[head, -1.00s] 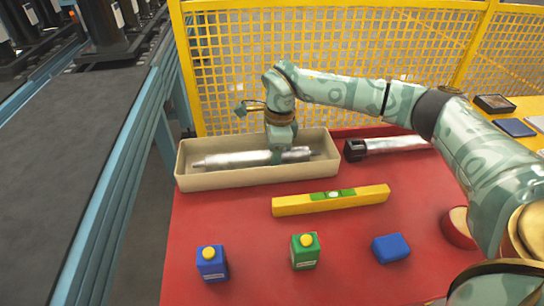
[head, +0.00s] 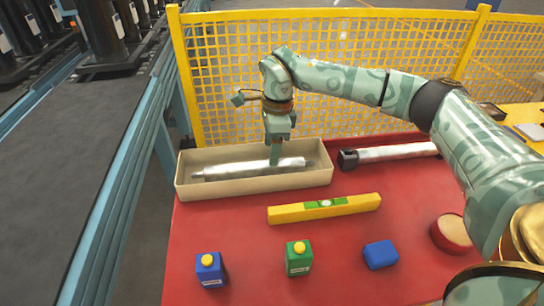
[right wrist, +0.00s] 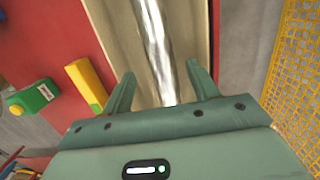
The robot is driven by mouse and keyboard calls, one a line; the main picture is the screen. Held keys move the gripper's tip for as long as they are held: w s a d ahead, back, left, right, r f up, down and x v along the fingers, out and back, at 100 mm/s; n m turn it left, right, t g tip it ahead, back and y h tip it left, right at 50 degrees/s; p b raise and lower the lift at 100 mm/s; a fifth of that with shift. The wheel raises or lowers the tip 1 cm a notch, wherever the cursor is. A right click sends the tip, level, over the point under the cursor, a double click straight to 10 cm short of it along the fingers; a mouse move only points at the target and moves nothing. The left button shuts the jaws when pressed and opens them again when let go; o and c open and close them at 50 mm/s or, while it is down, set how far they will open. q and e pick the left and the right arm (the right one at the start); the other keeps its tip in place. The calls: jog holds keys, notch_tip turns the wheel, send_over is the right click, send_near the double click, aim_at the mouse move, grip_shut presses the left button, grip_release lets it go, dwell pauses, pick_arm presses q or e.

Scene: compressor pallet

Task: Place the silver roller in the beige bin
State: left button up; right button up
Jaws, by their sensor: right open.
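The silver roller (head: 240,168) lies lengthwise inside the beige bin (head: 255,184) at the back left of the red table. My right gripper (head: 275,156) is just above the roller, pointing down over the bin's right half. In the right wrist view its two fingers (right wrist: 162,85) stand apart, with the roller (right wrist: 158,45) running between them and no finger seen pressing on it. The bin's floor (right wrist: 122,30) shows beside the roller. My left gripper is not in view.
A second silver cylinder with a black end (head: 390,153) lies right of the bin. A yellow mesh fence (head: 330,100) stands behind.

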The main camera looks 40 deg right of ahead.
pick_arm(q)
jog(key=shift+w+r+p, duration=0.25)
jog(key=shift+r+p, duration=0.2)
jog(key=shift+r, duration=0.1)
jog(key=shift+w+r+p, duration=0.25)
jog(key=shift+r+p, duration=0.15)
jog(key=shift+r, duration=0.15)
pick_arm(e)
notch_tip(320, 180, up, 6)
jog(key=shift+d, duration=0.3)
jog(key=shift+s, duration=0.1)
